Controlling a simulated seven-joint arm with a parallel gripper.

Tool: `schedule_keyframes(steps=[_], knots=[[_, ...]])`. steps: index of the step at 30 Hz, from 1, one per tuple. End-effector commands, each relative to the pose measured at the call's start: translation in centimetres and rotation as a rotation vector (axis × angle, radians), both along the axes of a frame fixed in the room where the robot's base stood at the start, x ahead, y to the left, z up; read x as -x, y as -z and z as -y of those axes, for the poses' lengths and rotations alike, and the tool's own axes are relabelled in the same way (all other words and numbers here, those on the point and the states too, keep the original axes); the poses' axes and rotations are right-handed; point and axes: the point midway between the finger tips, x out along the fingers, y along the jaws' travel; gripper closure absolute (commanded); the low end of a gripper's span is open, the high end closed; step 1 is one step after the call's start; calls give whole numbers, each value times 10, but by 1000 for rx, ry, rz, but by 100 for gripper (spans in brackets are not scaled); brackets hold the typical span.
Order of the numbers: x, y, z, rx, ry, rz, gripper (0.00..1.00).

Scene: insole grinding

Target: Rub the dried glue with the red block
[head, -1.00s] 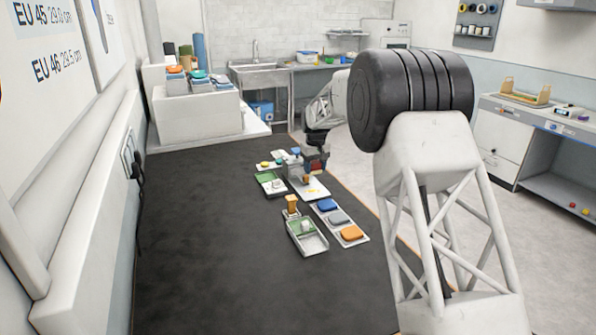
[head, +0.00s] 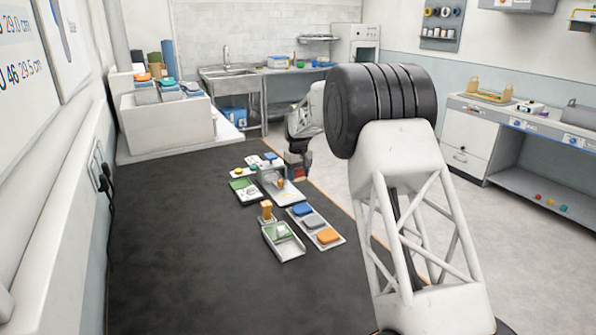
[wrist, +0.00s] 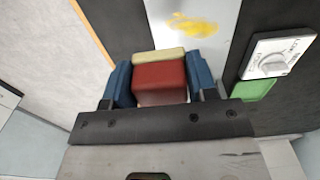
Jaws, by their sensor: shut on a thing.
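My gripper (wrist: 161,88) is shut on the red block (wrist: 161,82), with a blue finger on each side. A pale yellow layer (wrist: 160,57) shows on the block's far edge. The dried glue is a yellow smear (wrist: 193,25) on a light grey plate (wrist: 213,48), ahead and slightly right of the block in the wrist view. The block appears apart from the smear. In the head view my gripper (head: 298,166) holds the red block (head: 300,174) at the right side of a grey tray (head: 284,199). Its height above the tray cannot be told.
Green-and-white trays stand at left (head: 244,190) and nearer (head: 284,252). A wooden block (head: 267,210) and a strip with blue, grey and orange pads (head: 318,224) lie close by. The dark mat (head: 180,240) is clear at left. A white dial box (wrist: 277,55) sits right in the wrist view.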

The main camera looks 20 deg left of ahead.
Motion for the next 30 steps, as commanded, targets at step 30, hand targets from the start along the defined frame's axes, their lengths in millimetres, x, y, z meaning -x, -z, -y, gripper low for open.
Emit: schedule_keyframes(steps=[30], knots=[[26, 63, -26, 1, -1, -1, 73]])
